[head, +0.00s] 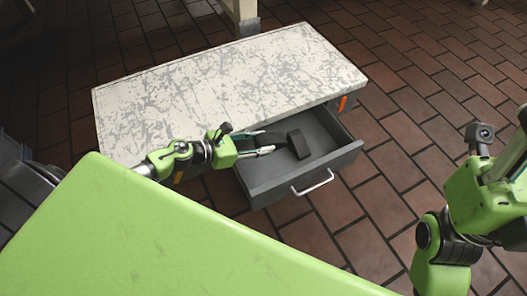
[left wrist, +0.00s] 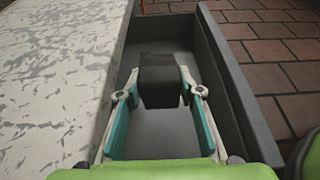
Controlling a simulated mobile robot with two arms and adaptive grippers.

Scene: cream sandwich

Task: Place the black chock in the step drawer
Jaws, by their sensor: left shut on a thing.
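The black chock (head: 299,144) is a small dark block over the open step drawer (head: 331,163). My left gripper (head: 283,147) reaches in from the left over the drawer and is shut on the chock. In the left wrist view the chock (left wrist: 160,80) sits between the two fingertips, inside the outline of the drawer (left wrist: 232,88). I cannot tell whether the chock touches the drawer floor. The drawer is grey with a silver handle (head: 313,183) on its front. My right gripper is not in view; only part of the right arm shows.
The step's pale, scratched top (head: 220,85) lies behind and left of the drawer, its edge close to my left gripper. The brown tiled floor (head: 400,130) is open around the drawer's front and right side. No other objects show inside the drawer.

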